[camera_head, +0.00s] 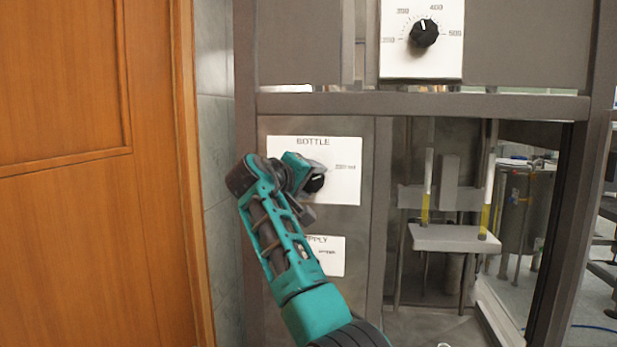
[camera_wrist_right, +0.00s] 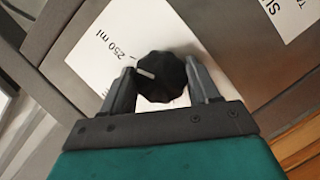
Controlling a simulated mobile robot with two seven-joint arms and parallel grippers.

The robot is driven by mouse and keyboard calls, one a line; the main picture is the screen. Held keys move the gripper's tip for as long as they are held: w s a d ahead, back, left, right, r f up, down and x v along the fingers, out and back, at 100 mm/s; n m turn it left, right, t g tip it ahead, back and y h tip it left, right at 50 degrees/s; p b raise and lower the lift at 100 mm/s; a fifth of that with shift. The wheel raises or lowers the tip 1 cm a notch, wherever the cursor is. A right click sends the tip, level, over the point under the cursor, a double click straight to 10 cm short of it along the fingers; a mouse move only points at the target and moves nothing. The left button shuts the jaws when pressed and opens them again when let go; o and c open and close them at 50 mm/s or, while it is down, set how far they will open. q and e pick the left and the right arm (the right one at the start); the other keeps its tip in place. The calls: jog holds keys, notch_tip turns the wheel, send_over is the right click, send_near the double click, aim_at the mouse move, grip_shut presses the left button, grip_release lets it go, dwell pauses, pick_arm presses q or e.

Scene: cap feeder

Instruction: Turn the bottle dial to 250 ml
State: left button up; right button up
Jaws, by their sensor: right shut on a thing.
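The bottle dial (camera_head: 315,183) is a black ribbed knob on the white BOTTLE plate (camera_head: 346,192). My right gripper (camera_head: 309,184) is at the dial and partly covers it and the plate. In the right wrist view the dial (camera_wrist_right: 161,77) sits between the two fingers of the right gripper (camera_wrist_right: 164,85), which is shut on it. A short white pointer mark on the dial points left and slightly up in that view. The "250 ml" print (camera_wrist_right: 116,46) lies up and left of the dial there. My left gripper is not in view.
A SUPPLY plate (camera_head: 333,258) is below, partly covered by my right arm. Another black dial (camera_head: 424,33) on a numbered white plate is above. An open bay with a grey platform (camera_head: 455,238) is to the right. A wooden door (camera_head: 85,180) stands at left.

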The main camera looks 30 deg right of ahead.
jog(key=shift+m+y, duration=0.3)
jog(key=shift+m, duration=0.1)
dwell(0.3)
jog(key=o, duration=1.1)
jog(key=shift+c, duration=0.2)
jog(key=b+v, duration=0.1)
jog(key=v, duration=1.2)
